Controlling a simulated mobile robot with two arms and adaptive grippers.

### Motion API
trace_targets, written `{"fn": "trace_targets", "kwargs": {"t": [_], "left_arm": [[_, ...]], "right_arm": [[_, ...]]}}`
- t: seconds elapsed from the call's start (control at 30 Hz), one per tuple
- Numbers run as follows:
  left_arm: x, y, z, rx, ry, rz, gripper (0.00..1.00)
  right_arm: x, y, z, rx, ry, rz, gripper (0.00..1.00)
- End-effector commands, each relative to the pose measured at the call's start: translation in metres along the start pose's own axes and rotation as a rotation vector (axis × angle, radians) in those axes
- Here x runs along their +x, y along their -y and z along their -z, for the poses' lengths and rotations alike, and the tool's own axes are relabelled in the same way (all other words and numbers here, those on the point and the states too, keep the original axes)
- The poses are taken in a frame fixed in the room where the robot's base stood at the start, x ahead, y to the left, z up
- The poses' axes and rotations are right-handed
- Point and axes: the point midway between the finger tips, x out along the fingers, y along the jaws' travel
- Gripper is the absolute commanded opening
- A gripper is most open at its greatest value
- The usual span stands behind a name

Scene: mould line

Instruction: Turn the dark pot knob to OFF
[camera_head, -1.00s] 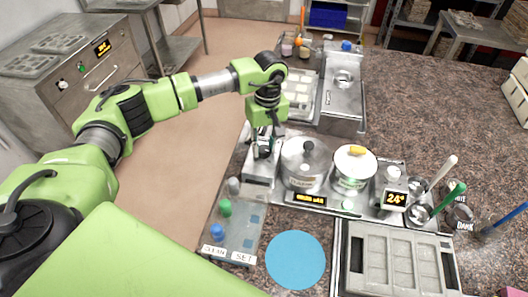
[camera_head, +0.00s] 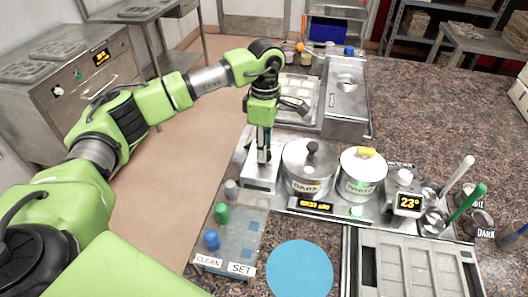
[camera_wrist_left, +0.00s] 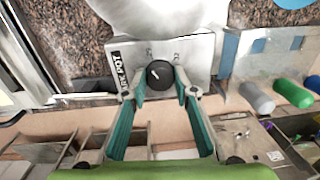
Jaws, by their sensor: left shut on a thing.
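In the wrist view the pointer tilts to the upper left; the scale marks are too small to read. My left gripper (camera_wrist_left: 160,92) is shut on the knob, one fingertip at each side. In the head view my left gripper (camera_head: 262,156) points down at the box left of the dark pot (camera_head: 306,185), and the knob is hidden there. My right gripper is not in view.
The white pot (camera_head: 362,187) with a yellow lid handle stands right of the dark pot. A lit display (camera_head: 312,206) and a 23° readout (camera_head: 408,203) stand in front. Coloured pegs, a blue disc (camera_head: 300,268) and a mould tray (camera_head: 415,262) lie nearer.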

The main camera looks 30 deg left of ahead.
Motion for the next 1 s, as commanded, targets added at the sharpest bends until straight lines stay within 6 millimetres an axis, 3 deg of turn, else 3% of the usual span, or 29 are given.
{"fn": "trace_targets", "kwargs": {"t": [0.4,1.0], "left_arm": [[0.0,-0.001,0.001,-0.397,0.023,-0.004,0.05],[-0.001,-0.001,0.001,-0.887,0.051,-0.004,0.05]], "right_arm": [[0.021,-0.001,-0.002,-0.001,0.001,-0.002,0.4],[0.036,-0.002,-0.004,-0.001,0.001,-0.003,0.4]]}}
